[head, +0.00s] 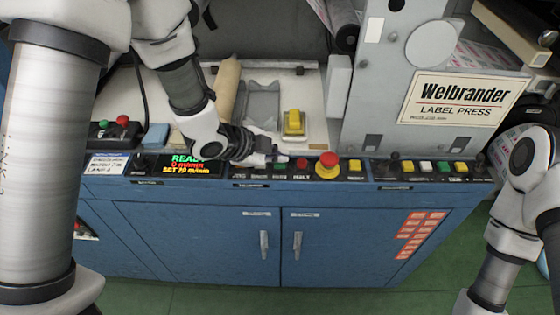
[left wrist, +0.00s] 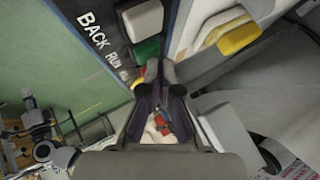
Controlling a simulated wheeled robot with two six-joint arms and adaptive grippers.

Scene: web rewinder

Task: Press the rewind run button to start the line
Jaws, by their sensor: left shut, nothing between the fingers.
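The green button (head: 280,165) sits in the row on the front panel of the blue cabinet, just left of a red button (head: 302,163). In the left wrist view the green button (left wrist: 146,50) is beside the label RUN, and a white button (left wrist: 143,19) is beside BACK. My left gripper (head: 281,158) is shut and empty, with its tips at the green button in the head view. In the left wrist view the gripper's tips (left wrist: 160,68) lie close beside the green button. I cannot tell whether they touch it. My right gripper is out of view.
A large red emergency-stop knob (head: 327,163) on a yellow base stands right of the red button. A display (head: 185,164) shows READY in green on the left. A yellow block (head: 293,122) stands on the machine bed behind. More buttons (head: 426,166) line the right panel.

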